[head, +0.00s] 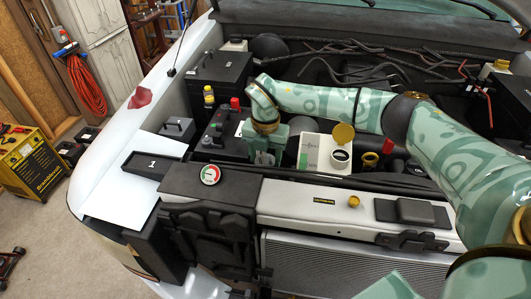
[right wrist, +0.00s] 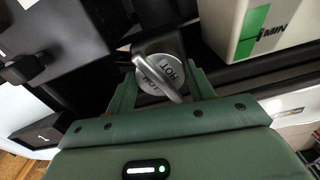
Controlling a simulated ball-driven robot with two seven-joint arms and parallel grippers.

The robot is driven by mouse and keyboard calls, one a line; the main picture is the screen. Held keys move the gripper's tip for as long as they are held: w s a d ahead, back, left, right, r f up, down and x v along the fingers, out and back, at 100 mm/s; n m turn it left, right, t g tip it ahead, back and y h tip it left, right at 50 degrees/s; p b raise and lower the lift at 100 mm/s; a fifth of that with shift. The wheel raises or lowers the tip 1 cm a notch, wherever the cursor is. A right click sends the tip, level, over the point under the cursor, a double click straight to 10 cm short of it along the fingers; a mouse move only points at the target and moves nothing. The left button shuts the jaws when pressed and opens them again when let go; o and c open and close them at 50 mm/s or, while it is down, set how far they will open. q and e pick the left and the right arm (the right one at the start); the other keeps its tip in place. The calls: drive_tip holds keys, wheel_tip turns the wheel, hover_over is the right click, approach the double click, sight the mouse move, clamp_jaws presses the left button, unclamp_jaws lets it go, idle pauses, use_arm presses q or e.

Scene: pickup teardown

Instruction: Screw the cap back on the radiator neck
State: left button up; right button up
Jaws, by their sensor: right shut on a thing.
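My right gripper (head: 264,157) points down over the left part of the engine bay, between the black battery box and the white reservoir. In the right wrist view its fingers (right wrist: 163,90) are shut on a round silver cap (right wrist: 150,82) with a raised bar and dark lettering. The cap is hidden by the gripper in the head view. A small brass neck (head: 354,202), which looks like the radiator neck, stands on the pale front panel right of the gripper, apart from it. My left gripper is not in view.
A white reservoir (head: 312,153) with a yellow lid stands close right of the gripper. A black battery box (head: 226,143) stands close left. A round gauge (head: 210,174) and a black tray (head: 151,165) are farther left. The pale front panel (head: 290,199) is mostly clear.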

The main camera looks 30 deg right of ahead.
drive_tip(key=shift+a+m, duration=0.1)
drive_tip(key=shift+m, duration=0.2)
drive_tip(key=o, duration=1.2)
drive_tip(key=shift+a, duration=0.1)
